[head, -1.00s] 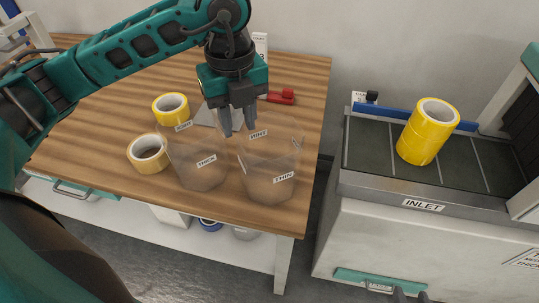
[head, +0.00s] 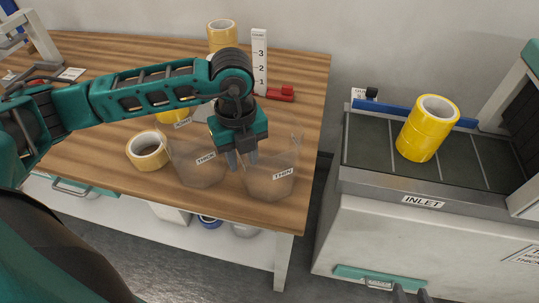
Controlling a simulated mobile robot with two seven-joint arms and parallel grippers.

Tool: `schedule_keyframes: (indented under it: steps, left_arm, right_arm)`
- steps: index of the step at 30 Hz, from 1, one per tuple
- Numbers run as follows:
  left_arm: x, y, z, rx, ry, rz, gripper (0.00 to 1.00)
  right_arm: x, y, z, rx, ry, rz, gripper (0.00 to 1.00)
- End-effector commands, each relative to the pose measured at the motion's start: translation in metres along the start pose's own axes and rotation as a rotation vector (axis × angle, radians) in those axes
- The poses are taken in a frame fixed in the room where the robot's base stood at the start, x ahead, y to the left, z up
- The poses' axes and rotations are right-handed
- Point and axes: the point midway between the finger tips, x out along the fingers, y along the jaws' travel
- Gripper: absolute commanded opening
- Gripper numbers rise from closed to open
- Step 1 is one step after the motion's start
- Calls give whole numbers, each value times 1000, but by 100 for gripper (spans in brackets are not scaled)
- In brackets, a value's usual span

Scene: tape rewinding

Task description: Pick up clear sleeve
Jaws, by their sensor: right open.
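Two clear sleeves stand side by side near the table's front right corner. The left clear sleeve (head: 203,173) has a THICK label and the right clear sleeve (head: 270,186) a THIN label. My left gripper (head: 241,160) points down between them, its fingers apart, at the height of their upper parts. The fingers overlap the near side walls of the sleeves in the picture; I cannot tell whether they touch. My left gripper hides part of both rims. My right gripper (head: 411,296) shows only its fingertips at the bottom edge, apart and empty.
A tan tape roll (head: 148,151) lies left of the sleeves. A yellow tape stack (head: 426,128) stands on the INLET conveyor (head: 374,143) at right.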

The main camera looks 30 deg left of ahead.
Motion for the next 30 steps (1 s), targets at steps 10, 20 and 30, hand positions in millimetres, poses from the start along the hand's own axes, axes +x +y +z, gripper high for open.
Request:
schedule_keyframes:
  steps: [10,20,30]
  left_arm:
    - [-1,0,0,1,0,-1,5]
    - [-1,0,0,1,0,-1,0]
    - [-9,-1,0,1,0,-3,0]
  right_arm:
    - [0,0,0,0,1,0,43]
    - [0,0,0,0,1,0,43]
    - [0,0,-1,0,1,0,43]
